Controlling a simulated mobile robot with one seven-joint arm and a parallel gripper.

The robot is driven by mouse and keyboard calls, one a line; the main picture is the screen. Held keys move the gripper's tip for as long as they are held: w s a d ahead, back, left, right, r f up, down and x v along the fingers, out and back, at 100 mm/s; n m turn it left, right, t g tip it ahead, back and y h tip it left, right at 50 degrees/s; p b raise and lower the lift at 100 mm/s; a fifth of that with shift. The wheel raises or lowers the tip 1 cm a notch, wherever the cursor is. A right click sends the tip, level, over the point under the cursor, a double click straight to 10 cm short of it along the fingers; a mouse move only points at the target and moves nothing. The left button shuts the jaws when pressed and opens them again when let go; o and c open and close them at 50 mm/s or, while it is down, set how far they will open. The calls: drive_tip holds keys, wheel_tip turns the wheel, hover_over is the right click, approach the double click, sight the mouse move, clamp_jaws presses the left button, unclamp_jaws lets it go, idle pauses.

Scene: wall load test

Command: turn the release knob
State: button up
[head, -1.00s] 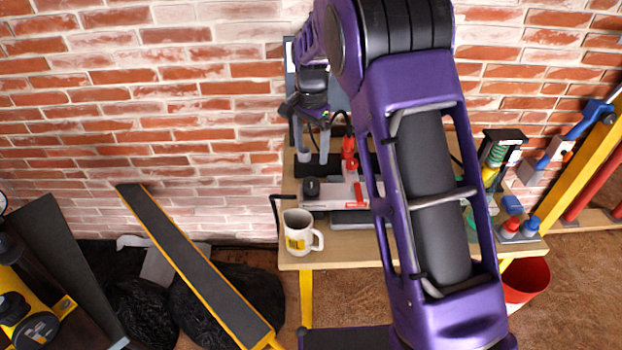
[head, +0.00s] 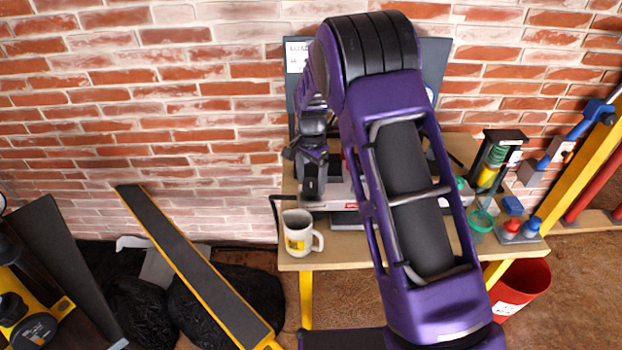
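The grey test device (head: 340,194) with a small red label lies on the workbench (head: 300,263), partly covered by my arm. My gripper (head: 313,192) points down at the left end of this device, in front of or over the spot where a dark round knob showed earlier. The knob is now hidden behind the gripper. I cannot tell whether the fingers touch it, nor whether they are open or shut.
A white mug (head: 298,232) stands at the bench's front left corner, close to my gripper. On the right are a green-ringed cup (head: 481,222), a stand with a green coil (head: 497,155) and a red-and-blue item (head: 512,228). A red bucket (head: 522,290) stands on the floor.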

drive_tip(key=c, duration=1.2)
drive_tip(key=shift+o, duration=0.2)
drive_tip(key=shift+n, duration=0.3)
drive_tip(key=n, duration=0.3)
drive_tip(key=shift+n, duration=0.3)
drive_tip(key=n, duration=0.4)
drive_tip(key=shift+n+b, duration=0.3)
drive_tip(key=shift+b, duration=0.05)
drive_tip(key=n, duration=0.4)
drive_tip(key=shift+r+n, duration=0.1)
drive_tip(key=shift+n, duration=2.4)
